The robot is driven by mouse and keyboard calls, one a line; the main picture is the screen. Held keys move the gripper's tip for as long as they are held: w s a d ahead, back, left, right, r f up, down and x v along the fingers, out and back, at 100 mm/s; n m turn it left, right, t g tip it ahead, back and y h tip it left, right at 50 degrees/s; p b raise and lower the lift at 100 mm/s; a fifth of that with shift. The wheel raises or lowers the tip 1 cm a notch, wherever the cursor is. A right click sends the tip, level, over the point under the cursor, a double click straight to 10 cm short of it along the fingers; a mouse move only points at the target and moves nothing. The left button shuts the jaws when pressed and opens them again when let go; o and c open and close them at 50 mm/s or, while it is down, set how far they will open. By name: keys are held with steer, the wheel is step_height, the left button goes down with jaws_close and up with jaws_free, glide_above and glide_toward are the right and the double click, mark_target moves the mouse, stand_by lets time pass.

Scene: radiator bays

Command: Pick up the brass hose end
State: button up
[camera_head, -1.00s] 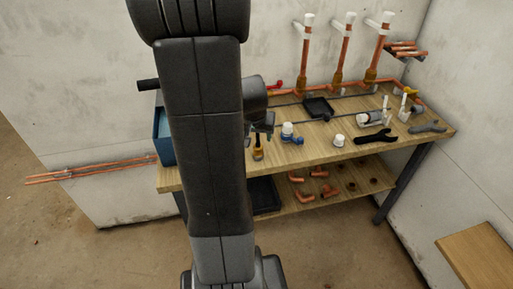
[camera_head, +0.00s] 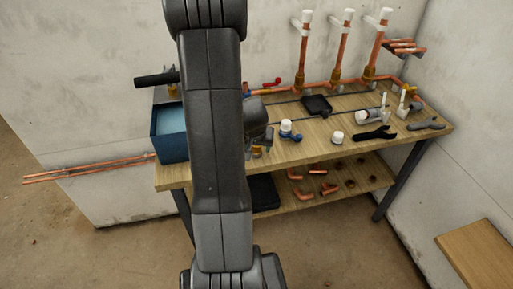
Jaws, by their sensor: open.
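The brass hose end seems to be the small brass-coloured piece (camera_head: 256,150) on the wooden workbench (camera_head: 310,153), just right of my arm. Only a little of it shows; my gripper covers most of it. My gripper (camera_head: 262,146) is open, pointing down, low over the bench at this piece. My arm hides part of the gripper. I cannot tell whether the fingers are around the piece or just above it.
A blue-and-white fitting (camera_head: 288,131) stands close right of my gripper. A white cap (camera_head: 337,138), black pliers (camera_head: 375,133) and a grey wrench (camera_head: 426,123) lie further right. A blue bin (camera_head: 170,135) is left of my arm. Copper risers (camera_head: 342,55) stand behind.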

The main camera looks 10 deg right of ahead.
steer(key=c, duration=0.9)
step_height(320, 180, up, 10)
steer(key=shift+r+p, duration=0.15)
steer(key=shift+p, duration=0.75)
step_height(320, 180, up, 5)
steer(key=p, duration=0.3)
steer(key=shift+f, duration=0.25)
